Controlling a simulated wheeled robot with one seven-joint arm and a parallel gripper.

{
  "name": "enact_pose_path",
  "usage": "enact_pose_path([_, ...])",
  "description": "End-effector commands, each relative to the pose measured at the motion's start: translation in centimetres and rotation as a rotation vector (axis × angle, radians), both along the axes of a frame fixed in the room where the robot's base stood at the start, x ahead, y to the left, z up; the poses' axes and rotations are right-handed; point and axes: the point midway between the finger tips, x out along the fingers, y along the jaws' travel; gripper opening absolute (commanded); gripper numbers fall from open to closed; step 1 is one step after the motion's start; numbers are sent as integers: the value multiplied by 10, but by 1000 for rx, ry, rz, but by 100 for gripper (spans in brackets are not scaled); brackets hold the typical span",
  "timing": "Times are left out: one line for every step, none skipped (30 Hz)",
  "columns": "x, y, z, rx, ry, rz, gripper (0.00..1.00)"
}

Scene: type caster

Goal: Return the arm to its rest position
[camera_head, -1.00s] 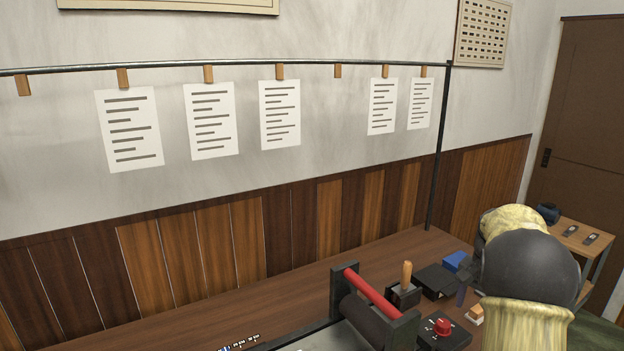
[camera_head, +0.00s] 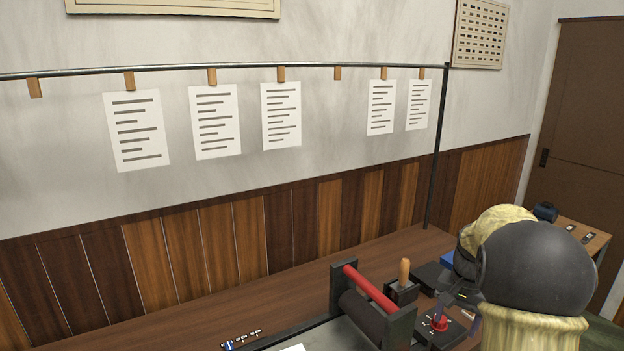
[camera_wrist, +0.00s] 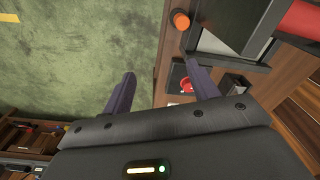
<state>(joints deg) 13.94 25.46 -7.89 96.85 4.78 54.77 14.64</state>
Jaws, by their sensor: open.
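My gripper (camera_wrist: 161,84) shows in the wrist view with its two dark purple fingers spread apart and nothing between them. Below the fingers are the green floor and an edge of the wooden bench. In the head view my arm, with a dark round joint and pale yellow sleeves, fills the lower right. Part of my gripper shows at the arm's left side, close to a black box with a red knob (camera_head: 440,323); its fingertips are mostly hidden there. The red knob also shows in the wrist view (camera_wrist: 186,84), beside the right finger.
A press with a red bar (camera_head: 370,288) stands on the wooden bench (camera_head: 290,296), with a wooden-handled tool (camera_head: 404,271) beside it. Printed sheets (camera_head: 137,130) hang from a rail (camera_head: 230,68) behind. A small side table (camera_head: 590,240) stands at right. The bench's back left is clear.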

Motion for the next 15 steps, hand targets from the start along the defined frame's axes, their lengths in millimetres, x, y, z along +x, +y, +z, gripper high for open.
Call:
enact_pose_path([-6,12,2,-1,-7,33,59])
enact_pose_path([-11,19,2,-2,-11,53,59])
enact_pose_path([-17,29,1,-6,-18,83,59])
enact_pose_path([-22,37,0,-9,-25,108,59])
enact_pose_path([-28,45,0,-12,-32,136,59])
enact_pose_path([-37,56,-1,-16,-41,173,59])
enact_pose_path([-44,65,-2,-19,-48,203,59])
enact_pose_path([-51,72,-2,-23,-55,231,59])
enact_pose_path([-60,83,-4,-27,-66,269,59])
enact_pose_path([-68,91,-5,-30,-72,298,59])
enact_pose_path([-76,98,-6,-34,-80,327,59])
enact_pose_path([-87,108,-7,-40,-90,366,59])
enact_pose_path([-95,114,-8,-44,-96,395,59])
enact_pose_path([-104,121,-9,-49,-105,424,59])
enact_pose_path([-116,130,-11,-54,-115,465,59])
